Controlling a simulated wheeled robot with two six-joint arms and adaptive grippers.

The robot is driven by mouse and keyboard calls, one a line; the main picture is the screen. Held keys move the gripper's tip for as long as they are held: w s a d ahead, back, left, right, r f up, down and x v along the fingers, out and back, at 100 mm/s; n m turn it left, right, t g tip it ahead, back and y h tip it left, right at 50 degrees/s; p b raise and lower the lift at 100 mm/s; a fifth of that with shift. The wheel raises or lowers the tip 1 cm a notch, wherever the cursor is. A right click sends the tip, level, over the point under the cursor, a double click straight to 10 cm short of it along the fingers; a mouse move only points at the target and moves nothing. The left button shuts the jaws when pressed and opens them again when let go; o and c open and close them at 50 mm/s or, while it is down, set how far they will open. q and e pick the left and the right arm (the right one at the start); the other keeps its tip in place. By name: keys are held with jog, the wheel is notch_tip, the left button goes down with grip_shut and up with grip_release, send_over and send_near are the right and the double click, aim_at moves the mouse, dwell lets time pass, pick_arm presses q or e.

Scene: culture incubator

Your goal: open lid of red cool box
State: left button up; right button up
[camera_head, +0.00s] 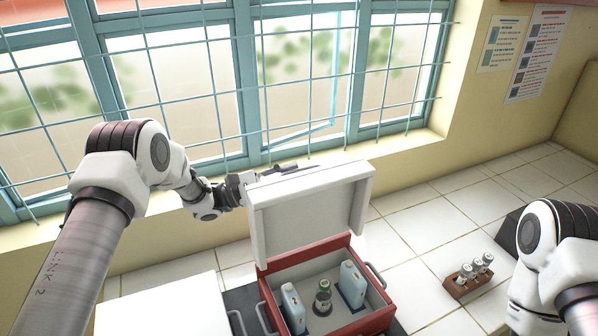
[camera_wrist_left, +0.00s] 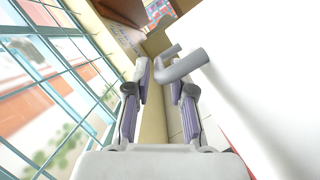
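Inside are two white-blue bottles (camera_head: 293,306) (camera_head: 352,284) and a small green bottle (camera_head: 323,296). My left gripper (camera_head: 294,169) is behind the lid's top edge, partly hidden by it. In the left wrist view its fingers (camera_wrist_left: 161,82) are apart, with a grey bent handle (camera_wrist_left: 183,64) of the lid at the tips. I cannot tell whether they touch. Only my right arm's links show at the lower right.
A barred window (camera_head: 250,80) and sill are close behind my left arm. A white surface (camera_head: 165,310) is left of the box. Bare tiles (camera_head: 425,230) lie between.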

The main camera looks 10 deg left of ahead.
pick_arm(q)
jog(key=v, duration=0.9)
jog(key=shift+a+f, duration=0.15)
jog(key=shift+a, duration=0.05)
